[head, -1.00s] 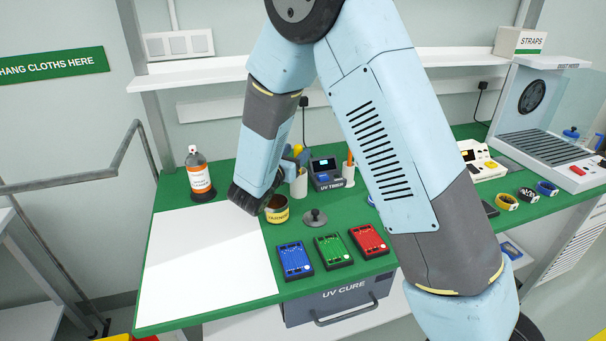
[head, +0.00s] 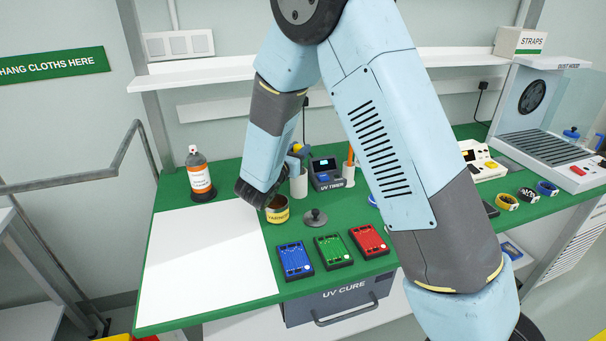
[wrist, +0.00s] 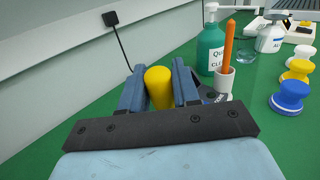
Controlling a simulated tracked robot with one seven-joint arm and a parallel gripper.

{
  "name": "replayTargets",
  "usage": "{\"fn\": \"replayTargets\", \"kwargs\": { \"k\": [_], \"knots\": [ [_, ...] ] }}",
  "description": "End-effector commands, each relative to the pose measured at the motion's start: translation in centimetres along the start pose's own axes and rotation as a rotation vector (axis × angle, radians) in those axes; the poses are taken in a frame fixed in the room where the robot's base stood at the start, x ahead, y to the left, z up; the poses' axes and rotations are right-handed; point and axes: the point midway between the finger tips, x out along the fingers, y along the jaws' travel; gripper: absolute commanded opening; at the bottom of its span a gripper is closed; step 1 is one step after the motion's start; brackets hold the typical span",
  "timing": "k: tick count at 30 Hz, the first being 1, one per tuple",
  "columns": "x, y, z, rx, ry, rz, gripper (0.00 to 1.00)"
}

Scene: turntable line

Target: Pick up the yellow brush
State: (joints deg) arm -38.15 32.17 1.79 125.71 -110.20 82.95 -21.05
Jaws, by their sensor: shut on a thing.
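The yellow brush (wrist: 159,88) shows as a thick yellow handle between the two blue fingers of my gripper (wrist: 160,90) in the wrist view. My gripper is shut on it. In the head view, a small yellow end of the brush (head: 297,147) shows at my gripper (head: 294,158), above a white cup (head: 299,183). The brush's lower part is hidden by the fingers, so I cannot tell whether it is still inside the cup.
A varnish tin (head: 277,213) stands just in front of the cup, close below my wrist. The UV timer (head: 326,174) and a white cup with an orange tool (head: 348,172) stand to the right. A spray bottle (head: 200,178) is at left. White sheet (head: 205,255) is clear.

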Motion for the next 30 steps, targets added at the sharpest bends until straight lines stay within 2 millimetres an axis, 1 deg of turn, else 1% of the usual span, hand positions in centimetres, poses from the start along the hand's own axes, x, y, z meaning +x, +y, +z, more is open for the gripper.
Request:
{"fn": "replayTargets", "kwargs": {
  "k": [7, 11, 24, 27, 30],
  "knots": [
    [0.0, 0.0, 0.2, 0.001, 0.000, 0.000, 0.00],
    [0.0, 0.0, 1.2, 0.002, -0.001, 0.000, 0.00],
    [0.0, 0.0, 8.2, 0.004, -0.002, 0.000, 0.00],
    [0.0, 0.0, 9.2, 0.002, -0.001, 0.001, 0.00],
    [0.0, 0.0, 9.8, 0.002, 0.000, 0.001, 0.00]
  ]
}}
